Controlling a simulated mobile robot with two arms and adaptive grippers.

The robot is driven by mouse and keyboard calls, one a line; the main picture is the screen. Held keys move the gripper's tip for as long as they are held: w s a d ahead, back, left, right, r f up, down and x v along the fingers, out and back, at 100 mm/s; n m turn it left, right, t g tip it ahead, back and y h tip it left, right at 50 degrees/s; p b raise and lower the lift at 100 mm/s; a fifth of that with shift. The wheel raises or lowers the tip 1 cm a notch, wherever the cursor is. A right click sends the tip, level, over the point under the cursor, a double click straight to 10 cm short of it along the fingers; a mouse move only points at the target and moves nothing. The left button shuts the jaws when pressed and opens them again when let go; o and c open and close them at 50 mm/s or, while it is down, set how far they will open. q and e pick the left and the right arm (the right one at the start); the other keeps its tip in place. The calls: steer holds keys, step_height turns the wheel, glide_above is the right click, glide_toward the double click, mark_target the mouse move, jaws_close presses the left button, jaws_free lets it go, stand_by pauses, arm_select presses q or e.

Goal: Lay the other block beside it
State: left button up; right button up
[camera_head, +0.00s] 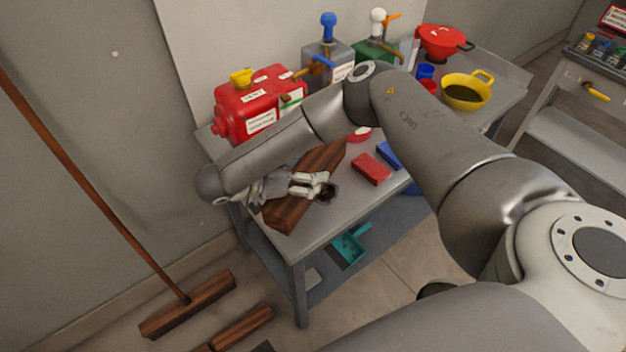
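A long dark-brown wooden block (323,157) is at the near left end of the grey bench, slanting across its top. My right arm comes in from the right and bends back so that its gripper (318,188) lies over the middle of this block. The gripper hides part of the block. I cannot tell whether the fingers are closed on it, or whether the block rests on the bench or is held just above. Another brown wooden piece (242,327) lies on the floor beside the broom head (187,305). My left gripper is not in view.
A teal dustpan (350,246) is on the lower shelf. A broom handle leans at left.

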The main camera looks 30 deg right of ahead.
steer(key=shift+w+d+f, duration=0.25)
steer(key=shift+d+f, duration=0.2)
steer(key=shift+f, duration=0.15)
steer(key=shift+w+d+f, duration=0.25)
steer(key=shift+d+f, duration=0.15)
steer(key=shift+f, duration=0.2)
steer(key=shift+w+d+f, duration=0.3)
steer(key=shift+d+f, duration=0.25)
steer(key=shift+f, duration=0.1)
step_height(320, 180, down, 3)
steer(key=shift+w+f, duration=0.1)
steer(key=shift+f, duration=0.1)
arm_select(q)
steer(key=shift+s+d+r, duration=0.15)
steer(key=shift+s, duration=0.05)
arm_select(e)
steer(key=o, duration=1.7)
steer(key=shift+c, duration=0.2)
steer(key=shift+a+r, duration=0.15)
steer(key=shift+a, duration=0.2)
arm_select(q)
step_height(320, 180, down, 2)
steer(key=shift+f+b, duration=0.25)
steer(key=shift+b, duration=0.75)
arm_select(e)
steer(key=v, duration=1.1)
steer(key=shift+r, duration=0.15)
steer(key=shift+a, duration=0.1)
